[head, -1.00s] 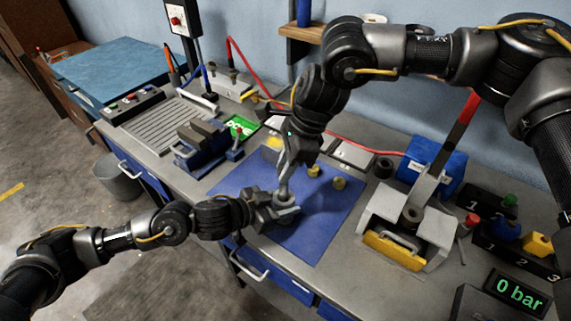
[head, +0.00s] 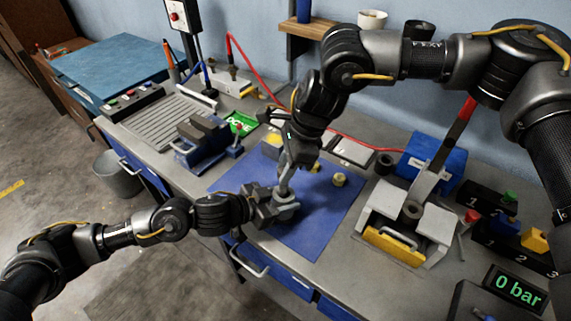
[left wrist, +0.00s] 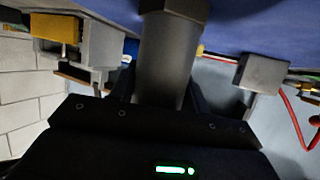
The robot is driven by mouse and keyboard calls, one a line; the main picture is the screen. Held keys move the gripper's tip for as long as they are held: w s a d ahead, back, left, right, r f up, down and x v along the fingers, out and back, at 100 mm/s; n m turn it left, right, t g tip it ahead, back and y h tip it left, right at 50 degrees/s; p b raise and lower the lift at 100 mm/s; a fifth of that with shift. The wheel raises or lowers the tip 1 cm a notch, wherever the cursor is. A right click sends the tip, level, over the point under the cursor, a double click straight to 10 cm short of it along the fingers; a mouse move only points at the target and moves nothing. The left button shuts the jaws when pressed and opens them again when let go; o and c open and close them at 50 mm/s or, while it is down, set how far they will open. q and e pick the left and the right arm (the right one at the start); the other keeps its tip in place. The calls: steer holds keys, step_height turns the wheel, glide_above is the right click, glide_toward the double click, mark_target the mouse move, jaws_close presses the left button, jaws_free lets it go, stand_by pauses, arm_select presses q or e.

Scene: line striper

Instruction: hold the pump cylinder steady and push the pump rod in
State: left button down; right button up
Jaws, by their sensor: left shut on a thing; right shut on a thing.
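The grey pump cylinder (head: 286,208) stands upright over the blue mat (head: 315,235). My left gripper (head: 274,206) is shut around it from the left. In the left wrist view the cylinder (left wrist: 168,60) rises between the dark fingers. The thin grey pump rod (head: 285,182) comes out of the top of the cylinder, tilted slightly. My right gripper (head: 291,162) is above it, shut on the rod's upper end and hiding that part. How deep the rod sits inside the cylinder is hidden.
Small brass parts (head: 339,180) lie on the mat to the right. A grey press with a yellow front (head: 390,246) stands right of the mat, and a blue vise (head: 200,145) stands to the left. The front part of the mat is clear.

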steer(key=shift+f, duration=0.7)
stand_by(0.5)
steer(key=o, duration=1.3)
steer(key=shift+f, duration=0.1)
steer(key=shift+v, duration=3.55)
arm_select(q)
steer(key=c, duration=0.6)
jaws_free()
